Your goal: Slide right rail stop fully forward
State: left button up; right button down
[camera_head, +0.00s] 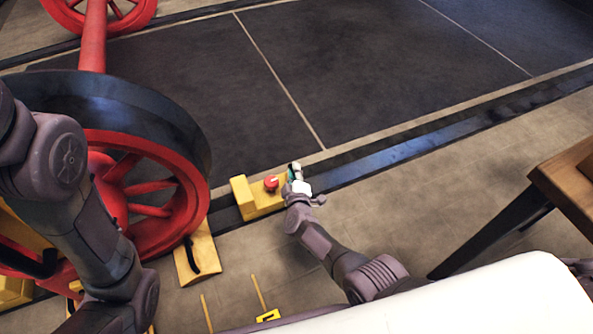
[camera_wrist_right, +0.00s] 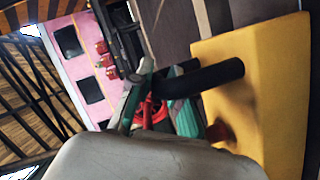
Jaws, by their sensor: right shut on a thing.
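The right rail stop (camera_head: 245,198) is a yellow block with a red knob (camera_head: 271,182), sitting on the dark rail just right of a red wheel. In the right wrist view the rail stop (camera_wrist_right: 275,95) fills the right side, with a black bar handle (camera_wrist_right: 215,76) sticking out of it. My right gripper (camera_head: 295,174) is at the block's right end. Its green-padded fingers (camera_wrist_right: 163,100) are shut on the black handle in the wrist view. My left arm comes in from the left, in front of the wheel; its gripper is not in view.
The red wheel (camera_head: 148,211) with a dark rim stands left of the stop. The rail (camera_head: 400,155) runs clear to the upper right. A yellow wedge with a black handle (camera_head: 190,262) lies below the wheel. A wooden table (camera_head: 565,185) stands at right.

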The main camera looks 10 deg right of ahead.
jog(key=shift+a, duration=0.3)
jog(key=c, duration=1.1)
grip_release()
jog(key=shift+c, duration=0.2)
jog(key=shift+d, duration=0.2)
